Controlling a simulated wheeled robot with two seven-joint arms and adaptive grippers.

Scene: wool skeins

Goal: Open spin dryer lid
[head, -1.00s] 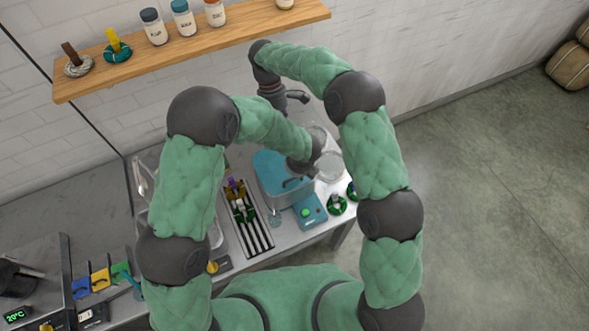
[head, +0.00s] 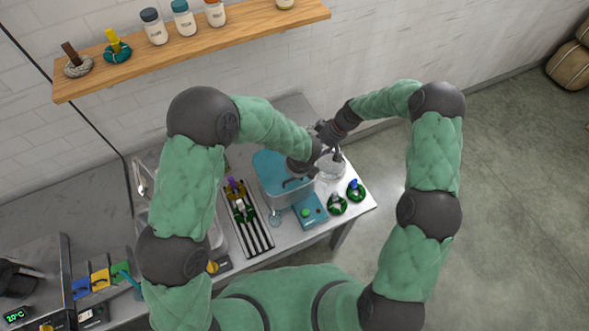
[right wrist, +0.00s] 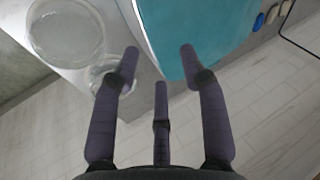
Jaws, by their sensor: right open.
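The spin dryer (head: 285,190) is a grey box on the table with a flat teal lid (head: 268,166) lying over its top. The lid also fills the top middle of the right wrist view (right wrist: 190,25). My left gripper (head: 292,178) is over the lid's right part; its fingers are small and partly hidden, so I cannot tell its opening or any contact. My right gripper (head: 333,148) is behind and to the right of the dryer, beside the glass jars. In the right wrist view its fingers (right wrist: 160,60) are spread and empty, with the lid beyond them.
Clear glass jars (right wrist: 66,32) stand close beside the dryer. A teal box with a green button (head: 311,211) sits in front of it. A wooden shelf (head: 200,45) hangs on the back wall.

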